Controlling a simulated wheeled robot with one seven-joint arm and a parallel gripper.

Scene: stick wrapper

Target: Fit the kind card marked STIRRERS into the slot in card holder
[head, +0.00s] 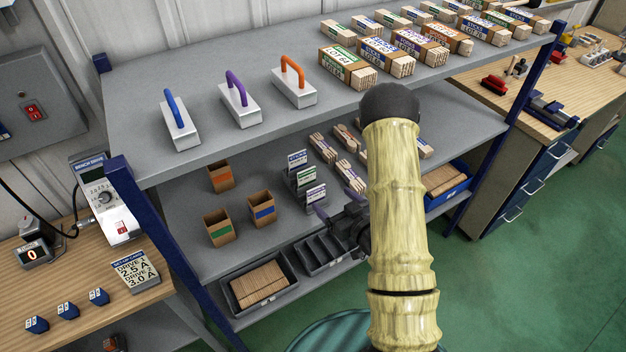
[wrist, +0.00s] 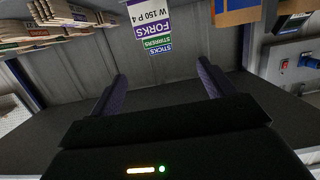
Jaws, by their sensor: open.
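The card marked STIRRERS has a green band (head: 306,173). It stands in the middle of a grey stepped rack (head: 292,188), between a blue-banded STICKS card (head: 297,157) and a purple-banded FORKS card (head: 316,192). In the wrist view the cards appear upside down, with STIRRERS (wrist: 158,42) partly hidden behind FORKS (wrist: 152,22). My gripper (head: 338,206) is open and empty, just in front of and right of the rack, apart from the cards; its fingers show in the wrist view (wrist: 162,70). I cannot tell which part is the card holder.
Brown cardboard bins (head: 220,228) stand left of the rack. Wrapped stick bundles (head: 325,148) lie right of it, partly behind my arm. The upper shelf (head: 240,60) overhangs the rack's shelf.

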